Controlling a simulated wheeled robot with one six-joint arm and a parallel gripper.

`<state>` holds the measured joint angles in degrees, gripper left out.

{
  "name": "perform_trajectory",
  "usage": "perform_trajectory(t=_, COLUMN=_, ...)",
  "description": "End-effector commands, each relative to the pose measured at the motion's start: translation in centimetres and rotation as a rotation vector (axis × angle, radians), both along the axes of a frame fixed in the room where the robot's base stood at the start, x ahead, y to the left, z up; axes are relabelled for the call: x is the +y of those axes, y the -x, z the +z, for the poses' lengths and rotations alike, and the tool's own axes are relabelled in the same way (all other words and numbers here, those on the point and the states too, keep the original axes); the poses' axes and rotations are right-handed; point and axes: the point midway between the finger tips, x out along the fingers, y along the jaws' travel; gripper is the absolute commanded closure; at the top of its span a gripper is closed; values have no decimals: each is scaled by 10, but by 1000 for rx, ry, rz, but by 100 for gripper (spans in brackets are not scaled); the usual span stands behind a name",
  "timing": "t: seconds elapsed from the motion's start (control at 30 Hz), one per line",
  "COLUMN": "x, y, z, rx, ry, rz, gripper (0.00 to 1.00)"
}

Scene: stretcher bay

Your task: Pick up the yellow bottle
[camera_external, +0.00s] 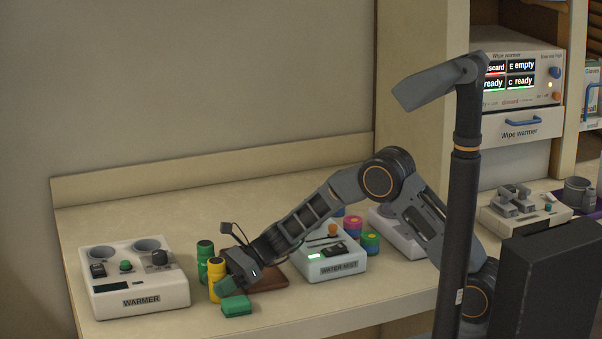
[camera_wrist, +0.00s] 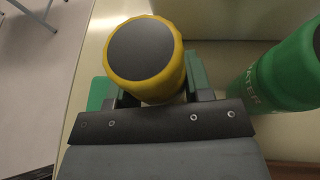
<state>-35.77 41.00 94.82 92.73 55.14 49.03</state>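The yellow bottle (camera_external: 216,278) stands upright on the counter, its lower part partly covered by my gripper (camera_external: 238,285). In the wrist view the yellow bottle (camera_wrist: 158,88), with a dark round top, is between the two fingers of my gripper (camera_wrist: 160,92). The fingers are low on either side of it, and the bottle hides part of them. I cannot tell whether both fingers press on it. A green bottle (camera_external: 204,256) stands just behind it, and this green bottle (camera_wrist: 282,75) shows at the right in the wrist view.
A green box (camera_external: 236,306) lies in front of my gripper. The white warmer (camera_external: 140,295) stands to the left, the white water unit (camera_external: 328,265) to the right.

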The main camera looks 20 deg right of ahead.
Motion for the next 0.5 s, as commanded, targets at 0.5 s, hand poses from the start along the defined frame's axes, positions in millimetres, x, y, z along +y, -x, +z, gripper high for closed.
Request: perform_trajectory(t=0.5, x=0, y=0, z=3, rx=-2, ry=-1, rz=0, gripper=82)
